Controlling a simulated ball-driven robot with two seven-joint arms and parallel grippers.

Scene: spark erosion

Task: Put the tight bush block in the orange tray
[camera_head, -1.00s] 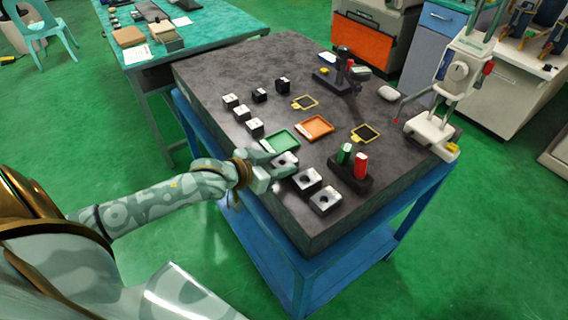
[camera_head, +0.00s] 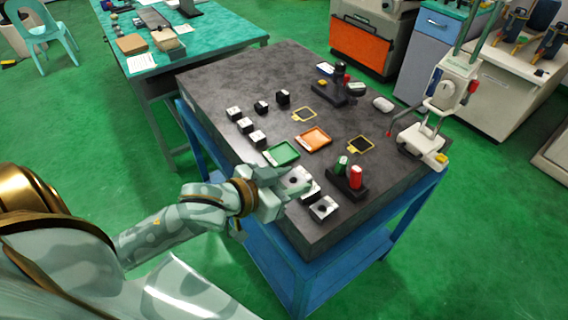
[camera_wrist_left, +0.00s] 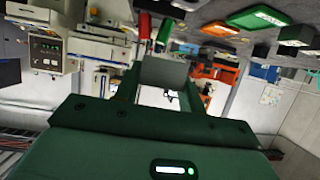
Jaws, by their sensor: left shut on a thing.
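My left gripper (camera_head: 276,194) is shut on a pale steel block (camera_head: 297,180) with a dark round hole in its top, held at the table's near edge. In the left wrist view the held block (camera_wrist_left: 162,72) is a grey shape between the fingers. Two similar blocks are beside it: a middle block (camera_head: 313,191), partly hidden behind the held one, and an end block (camera_head: 323,208). I cannot tell from markings which is the tight one. The orange tray (camera_head: 313,138) looks empty, beyond the held block; it also shows in the left wrist view (camera_wrist_left: 219,29). My right gripper is not in view.
A dark stand (camera_head: 347,184) with green and red handles stands to the right. Several small blocks (camera_head: 247,125) sit at the left.

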